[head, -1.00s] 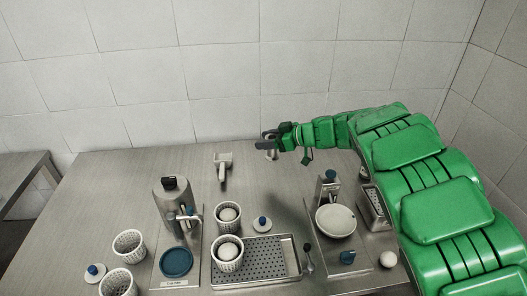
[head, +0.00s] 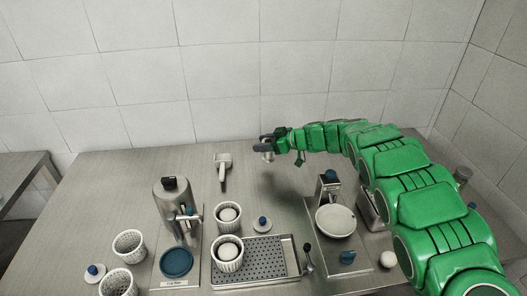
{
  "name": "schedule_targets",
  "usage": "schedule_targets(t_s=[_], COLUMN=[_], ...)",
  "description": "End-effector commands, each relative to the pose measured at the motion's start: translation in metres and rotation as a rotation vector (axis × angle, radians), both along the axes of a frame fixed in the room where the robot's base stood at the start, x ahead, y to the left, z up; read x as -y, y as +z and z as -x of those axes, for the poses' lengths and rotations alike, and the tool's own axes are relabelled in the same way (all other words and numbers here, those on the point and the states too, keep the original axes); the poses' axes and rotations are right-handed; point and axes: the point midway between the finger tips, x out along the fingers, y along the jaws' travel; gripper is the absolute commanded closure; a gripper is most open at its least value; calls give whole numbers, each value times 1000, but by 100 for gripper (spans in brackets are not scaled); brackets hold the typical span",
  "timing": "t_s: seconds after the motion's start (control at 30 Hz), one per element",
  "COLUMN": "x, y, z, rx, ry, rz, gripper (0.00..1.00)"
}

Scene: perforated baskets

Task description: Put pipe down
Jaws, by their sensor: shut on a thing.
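My gripper (head: 266,141) is at the back middle of the table, at the end of my green arm. It is shut on a small grey pipe (head: 268,156), which hangs below the jaws. The pipe is small in the head view and partly hidden by the gripper. I cannot tell whether its lower end touches the table.
A white scoop-like tool (head: 223,167) lies left of my gripper. Metal machines stand left (head: 173,207) and right (head: 326,190). The table (head: 120,180) is clear at the back left.

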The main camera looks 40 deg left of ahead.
Motion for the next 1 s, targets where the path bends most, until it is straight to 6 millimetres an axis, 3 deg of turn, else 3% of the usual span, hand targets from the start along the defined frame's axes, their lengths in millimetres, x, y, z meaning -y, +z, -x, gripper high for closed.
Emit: schedule_targets(t_s=[0.37, 0.6, 1.0], x=[-6, -5, -6], y=[-12, -40, -43], z=[-6, -6, -6], rx=[-1, -1, -1], ry=[-2, -3, -2], rz=[0, 1, 0], gripper=[84, 84, 84])
